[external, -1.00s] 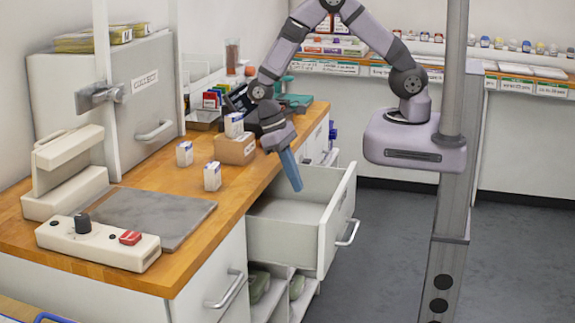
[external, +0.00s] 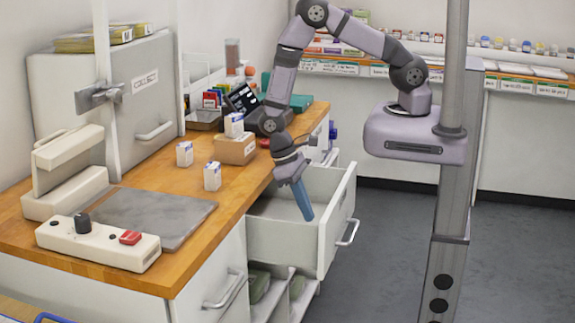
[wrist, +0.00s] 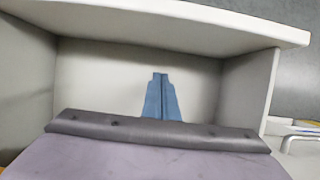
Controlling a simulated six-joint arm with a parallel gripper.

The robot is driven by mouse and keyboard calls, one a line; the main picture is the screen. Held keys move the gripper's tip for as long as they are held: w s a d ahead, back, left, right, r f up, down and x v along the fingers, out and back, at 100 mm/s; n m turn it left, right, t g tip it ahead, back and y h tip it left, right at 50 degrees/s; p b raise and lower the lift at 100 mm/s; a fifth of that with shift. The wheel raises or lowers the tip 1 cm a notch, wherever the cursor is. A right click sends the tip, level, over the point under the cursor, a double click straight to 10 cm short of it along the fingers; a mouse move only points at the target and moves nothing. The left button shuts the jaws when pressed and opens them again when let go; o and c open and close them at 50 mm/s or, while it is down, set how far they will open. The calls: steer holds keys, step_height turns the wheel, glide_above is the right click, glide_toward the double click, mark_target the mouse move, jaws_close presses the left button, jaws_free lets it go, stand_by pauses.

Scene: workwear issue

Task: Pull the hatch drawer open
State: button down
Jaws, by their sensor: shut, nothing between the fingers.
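A white drawer (external: 330,245) under the wooden counter stands pulled out, with a bar handle (external: 349,232) on its front. Its front panel also shows across the top of the wrist view (wrist: 200,22). My gripper (external: 307,214) points down over the open drawer, its blue fingers together and empty. The fingers also show in the wrist view (wrist: 160,80), against the drawer's bare inside. I cannot tell how deep they reach. A grey unit marked COLLECT (external: 85,100) stands at the back left of the counter, with a handle (external: 153,131) low on its front.
Small white boxes (external: 212,176) and a brown carton (external: 235,148) stand on the counter (external: 160,178) beside my arm. A flat grey plate (external: 150,217) and a control box (external: 98,243) with a red button lie nearer. The floor (external: 390,250) right of the drawer is clear.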

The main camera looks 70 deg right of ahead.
mark_target(339, 216)
steer(key=shift+s+f+p, duration=0.25)
steer(key=shift+s+p, duration=0.1)
steer(key=shift+s, duration=0.4)
steer(key=shift+s+f+p, duration=0.2)
steer(key=shift+s+p, duration=0.2)
steer(key=shift+s, duration=0.35)
steer(key=shift+s+f+p, duration=0.25)
steer(key=shift+s+p, duration=0.1)
steer(key=shift+s, duration=0.4)
steer(key=s+b, duration=0.2)
steer(key=s, duration=0.2)
steer(key=shift+f, duration=0.1)
steer(key=shift+s, duration=0.45)
steer(key=shift+w, duration=0.1)
